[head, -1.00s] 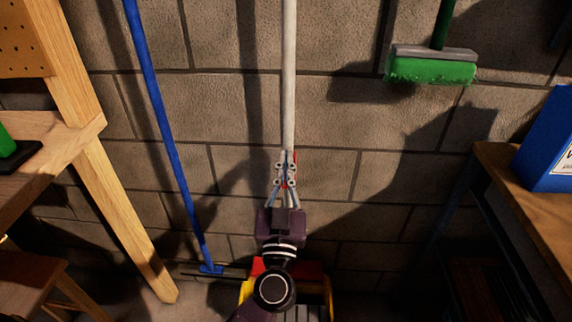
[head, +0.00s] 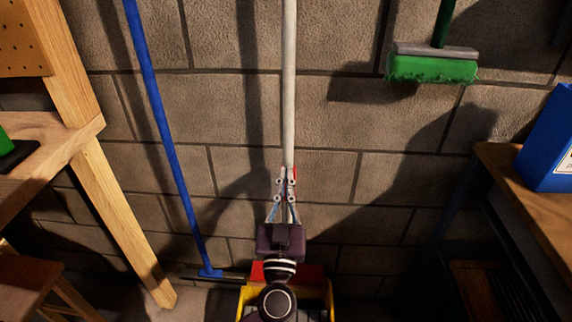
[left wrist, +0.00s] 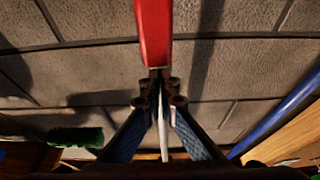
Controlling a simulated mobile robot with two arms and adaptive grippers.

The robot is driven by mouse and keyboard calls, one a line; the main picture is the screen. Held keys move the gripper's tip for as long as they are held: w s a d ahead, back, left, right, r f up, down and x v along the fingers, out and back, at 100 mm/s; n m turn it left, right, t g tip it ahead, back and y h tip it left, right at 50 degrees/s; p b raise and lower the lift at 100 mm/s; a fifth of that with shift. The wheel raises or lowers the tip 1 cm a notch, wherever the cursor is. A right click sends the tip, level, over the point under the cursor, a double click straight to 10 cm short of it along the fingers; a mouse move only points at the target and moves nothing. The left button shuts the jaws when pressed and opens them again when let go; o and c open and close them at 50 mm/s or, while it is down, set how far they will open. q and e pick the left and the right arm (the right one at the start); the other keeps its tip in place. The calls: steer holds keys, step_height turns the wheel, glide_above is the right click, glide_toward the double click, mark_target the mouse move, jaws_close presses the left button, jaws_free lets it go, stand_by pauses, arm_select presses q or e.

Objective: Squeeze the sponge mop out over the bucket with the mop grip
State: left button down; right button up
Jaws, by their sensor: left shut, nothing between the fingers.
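The mop's pale pole (head: 289,80) stands upright in front of the block wall. A small red part, seemingly the mop grip (head: 295,172), shows beside the pole at my fingertips. It is a long red piece in the left wrist view (left wrist: 153,30). My left gripper (head: 287,174) is shut with nothing between its fingers, its tips close to the end of the red piece; I cannot tell whether they touch. The yellow bucket (head: 329,298) with a red top part (head: 313,271) stands below, partly behind my arm. The mop head is hidden. My right gripper is out of view.
A blue-handled tool (head: 165,125) leans on the wall to the left. A green brush (head: 432,69) hangs at upper right. A wooden workbench (head: 60,140) stands at left, a shelf with a blue box (head: 550,145) at right.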

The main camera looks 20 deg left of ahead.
arm_select(q)
steer(key=shift+f, duration=0.35)
